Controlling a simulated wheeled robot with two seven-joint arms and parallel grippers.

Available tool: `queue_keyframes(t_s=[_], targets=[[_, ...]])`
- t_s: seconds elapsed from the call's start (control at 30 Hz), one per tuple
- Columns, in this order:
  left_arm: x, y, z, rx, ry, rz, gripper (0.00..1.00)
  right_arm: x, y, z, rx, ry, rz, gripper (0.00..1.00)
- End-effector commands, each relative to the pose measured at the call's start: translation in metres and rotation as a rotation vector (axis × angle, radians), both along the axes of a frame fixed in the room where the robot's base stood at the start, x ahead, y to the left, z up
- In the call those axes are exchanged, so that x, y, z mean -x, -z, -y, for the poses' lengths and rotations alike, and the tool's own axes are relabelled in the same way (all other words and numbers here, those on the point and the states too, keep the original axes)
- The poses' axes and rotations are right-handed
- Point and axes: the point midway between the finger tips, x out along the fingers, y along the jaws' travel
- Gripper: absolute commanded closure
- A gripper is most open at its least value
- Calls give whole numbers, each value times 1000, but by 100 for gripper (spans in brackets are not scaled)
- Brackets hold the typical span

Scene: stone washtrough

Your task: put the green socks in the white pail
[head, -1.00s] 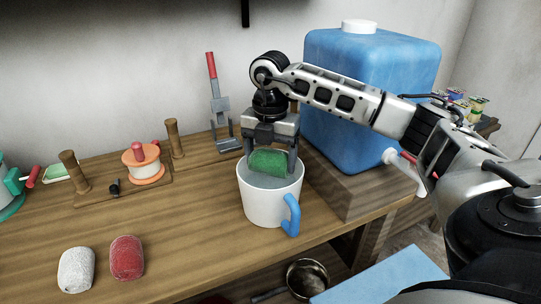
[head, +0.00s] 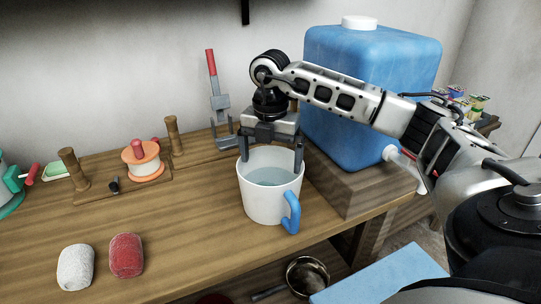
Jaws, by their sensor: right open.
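The white pail (head: 262,203) with a blue handle stands upright on the wooden table, with pale, bluish water showing inside. My right gripper (head: 271,158) is directly above the pail's rim, pointing down, with its fingers spread and nothing between them. The green socks are not visible now; the pail's near wall hides part of its inside. My left gripper is not in view.
A white rolled bundle (head: 76,267) and a red one (head: 127,255) lie at the table's front left. A blue water tank (head: 365,95) stands on a wooden block right of the pail. A spool (head: 142,160) and wooden pegs stand at the back left.

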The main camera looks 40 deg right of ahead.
Motion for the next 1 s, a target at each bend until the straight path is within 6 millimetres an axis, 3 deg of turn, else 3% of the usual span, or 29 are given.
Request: queue_keyframes(t_s=[0.13,0.53,1.0], targets=[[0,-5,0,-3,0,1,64,0,-6,0,0,0,1,0],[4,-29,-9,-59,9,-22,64,0,-66,0,0,0,1,0],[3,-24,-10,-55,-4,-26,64,0,-70,0,0,0,0,0]])
